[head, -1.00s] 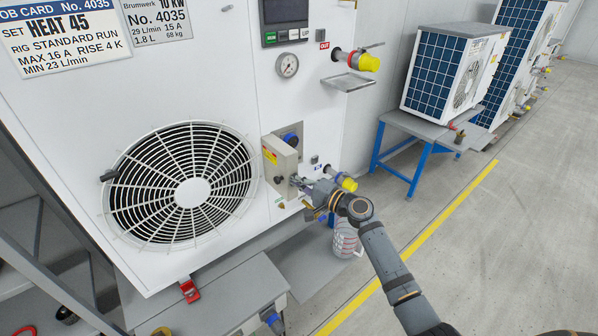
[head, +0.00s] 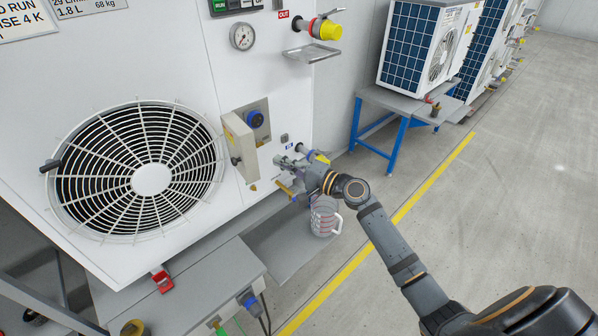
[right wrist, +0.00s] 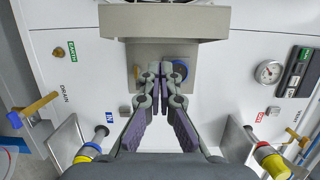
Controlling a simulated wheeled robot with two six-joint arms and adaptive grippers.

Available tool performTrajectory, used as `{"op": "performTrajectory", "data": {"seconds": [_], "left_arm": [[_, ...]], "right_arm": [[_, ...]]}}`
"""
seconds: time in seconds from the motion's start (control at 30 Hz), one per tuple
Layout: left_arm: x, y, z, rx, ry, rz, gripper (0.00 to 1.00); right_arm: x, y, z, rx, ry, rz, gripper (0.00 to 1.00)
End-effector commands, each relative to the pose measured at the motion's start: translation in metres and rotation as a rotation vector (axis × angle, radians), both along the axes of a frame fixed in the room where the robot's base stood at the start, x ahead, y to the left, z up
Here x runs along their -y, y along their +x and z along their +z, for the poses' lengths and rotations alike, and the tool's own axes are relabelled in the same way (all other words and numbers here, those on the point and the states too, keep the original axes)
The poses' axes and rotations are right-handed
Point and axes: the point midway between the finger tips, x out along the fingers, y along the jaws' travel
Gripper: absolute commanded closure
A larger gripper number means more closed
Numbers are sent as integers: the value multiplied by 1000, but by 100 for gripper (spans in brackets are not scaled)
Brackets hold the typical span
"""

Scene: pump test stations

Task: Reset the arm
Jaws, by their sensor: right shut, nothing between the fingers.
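My right gripper (head: 281,161) is shut and empty in front of the white unit's panel (head: 285,80), just right of the grey box cover (head: 240,147). In the head view there is a small gap between it and the cover. In the right wrist view the closed fingertips (right wrist: 160,70) overlap the socket (right wrist: 180,68) in the picture, below the cover (right wrist: 165,22). Whether they touch the panel I cannot tell. My left gripper is not in view.
A yellow-capped outlet (head: 325,29) juts out above a small drip shelf (head: 312,50). A clear jug (head: 325,216) stands below my right gripper. A fan grille (head: 152,180) is at left. A blue-legged stand (head: 390,140) is behind; the floor at right is clear.

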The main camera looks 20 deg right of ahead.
Motion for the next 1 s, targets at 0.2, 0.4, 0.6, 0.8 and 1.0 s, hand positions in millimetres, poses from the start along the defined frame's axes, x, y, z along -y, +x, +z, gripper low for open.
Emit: {"op": "performTrajectory", "data": {"seconds": [0.2, 0.4, 0.6, 0.8, 1.0], "left_arm": [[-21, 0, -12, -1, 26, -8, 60], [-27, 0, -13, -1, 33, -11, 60], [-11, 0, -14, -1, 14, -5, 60], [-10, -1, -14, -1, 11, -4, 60], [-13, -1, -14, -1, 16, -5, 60]], "right_arm": [[17, -33, -3, 1, -4, 0, 100], [20, -42, -1, 0, 0, 0, 100], [20, -42, 0, 0, 1, 0, 100], [40, -34, -44, -41, -78, -65, 100], [98, -45, -202, -205, -400, -216, 100]]}}
